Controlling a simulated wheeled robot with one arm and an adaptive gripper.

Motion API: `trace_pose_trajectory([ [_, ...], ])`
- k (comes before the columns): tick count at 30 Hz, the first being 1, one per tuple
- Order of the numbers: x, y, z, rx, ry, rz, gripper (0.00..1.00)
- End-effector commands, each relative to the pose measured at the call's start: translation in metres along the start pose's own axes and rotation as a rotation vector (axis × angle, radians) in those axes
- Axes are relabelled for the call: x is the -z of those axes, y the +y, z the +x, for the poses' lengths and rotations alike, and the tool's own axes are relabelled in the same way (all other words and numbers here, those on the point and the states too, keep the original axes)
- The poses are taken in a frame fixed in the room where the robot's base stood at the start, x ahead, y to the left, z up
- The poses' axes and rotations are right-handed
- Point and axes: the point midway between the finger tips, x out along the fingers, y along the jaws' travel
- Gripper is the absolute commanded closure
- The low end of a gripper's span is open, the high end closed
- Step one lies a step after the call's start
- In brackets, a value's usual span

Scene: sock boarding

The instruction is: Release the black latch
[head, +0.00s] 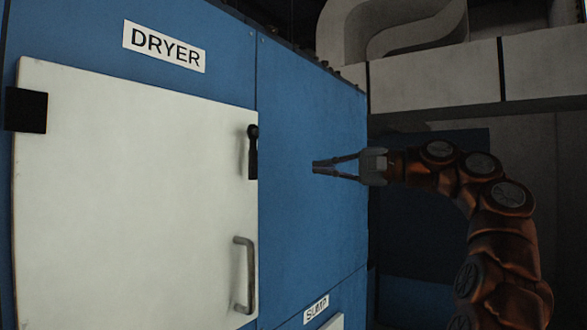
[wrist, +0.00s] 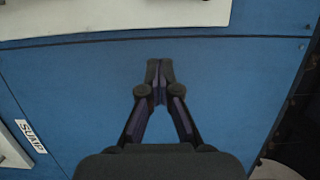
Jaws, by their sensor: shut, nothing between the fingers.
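The black latch (head: 252,153) is a small upright lever with a round knob on top. It sits at the right edge of the white dryer door (head: 130,200) in the head view. My gripper (head: 315,167) is to the right of the latch, in front of the blue panel, with a clear gap between them. Its fingertips point left and are shut with nothing between them. In the wrist view my gripper (wrist: 160,68) shows shut against the blue panel. The latch cannot be made out in the wrist view.
A grey door handle (head: 245,275) is below the latch. A black hinge block (head: 26,110) is at the door's left edge. A DRYER label (head: 164,46) is above the door, and a SUMP label (head: 316,309) is low on the right. Pale ductwork (head: 400,25) runs at the upper right.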

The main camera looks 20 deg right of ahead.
Motion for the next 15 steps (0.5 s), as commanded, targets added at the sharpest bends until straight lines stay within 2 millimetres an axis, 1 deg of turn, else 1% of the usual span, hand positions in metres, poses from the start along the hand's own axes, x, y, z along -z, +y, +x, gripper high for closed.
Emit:
trace_pose_trajectory([
  [5, 0.0, 0.003, 0.023, -0.004, -0.002, 0.0, 1.0],
  [15, 0.001, 0.002, 0.083, -0.004, 0.001, 0.0, 1.0],
])
